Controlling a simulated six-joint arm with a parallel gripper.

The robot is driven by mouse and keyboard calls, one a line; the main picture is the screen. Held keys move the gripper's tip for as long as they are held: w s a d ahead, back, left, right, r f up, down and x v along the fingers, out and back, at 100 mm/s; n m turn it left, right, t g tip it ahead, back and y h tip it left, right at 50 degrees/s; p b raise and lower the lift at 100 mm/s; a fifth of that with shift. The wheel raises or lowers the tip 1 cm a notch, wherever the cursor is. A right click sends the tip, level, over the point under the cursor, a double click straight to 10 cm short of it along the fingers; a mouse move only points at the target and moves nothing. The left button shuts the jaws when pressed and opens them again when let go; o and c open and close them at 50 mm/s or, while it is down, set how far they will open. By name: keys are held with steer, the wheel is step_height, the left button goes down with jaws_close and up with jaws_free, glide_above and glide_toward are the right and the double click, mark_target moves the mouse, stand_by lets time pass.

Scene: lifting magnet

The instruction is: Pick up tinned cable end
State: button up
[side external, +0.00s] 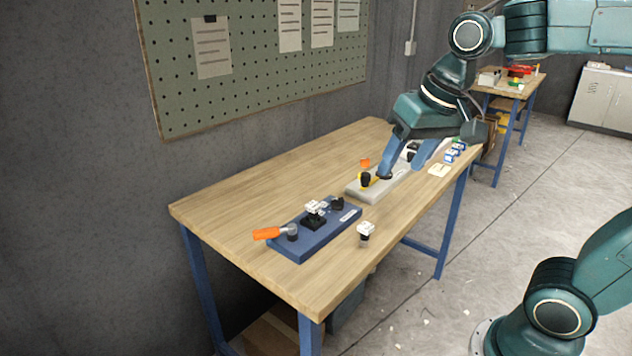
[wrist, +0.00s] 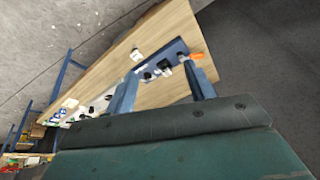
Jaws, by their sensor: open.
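An orange piece with a silvery end (side external: 266,233), which looks like the tinned cable end, lies at the left end of a blue base (side external: 290,250). Its silvery end is by a dark post on that base. In the wrist view the orange part (wrist: 196,56) shows close to the tip of the right-hand finger. My gripper (side external: 402,168) is open, its blue fingers apart over the pale grey base (side external: 370,193), well to the right of the cable end. The wrist view shows nothing held between the fingers (wrist: 163,70).
A black and white connector block (side external: 314,213) stands on the blue base. A small white-topped part (side external: 365,231) stands beside it on the wooden table (side external: 240,200). The grey base carries a yellow-and-black part and another orange piece (side external: 365,162). Small blue-and-white items (side external: 453,152) lie beyond.

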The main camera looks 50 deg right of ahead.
steer(key=w+d+m+g, duration=0.1)
steer(key=w+d+m, duration=0.15)
steer(key=w, duration=0.55)
steer(key=m+g, duration=0.3)
steer(key=m, duration=0.8)
glide_above(314, 204)
step_height(314, 204, down, 11)
steer(key=shift+d+f, duration=0.1)
steer(key=shift+d, duration=0.1)
steer(key=shift+f, duration=0.1)
step_height(314, 204, down, 8)
steer(key=shift+f, duration=0.2)
steer(key=shift+a+f, duration=0.15)
steer(key=shift+f, duration=1.15)
steer(key=shift+a+f, duration=0.1)
steer(key=shift+f, duration=1.2)
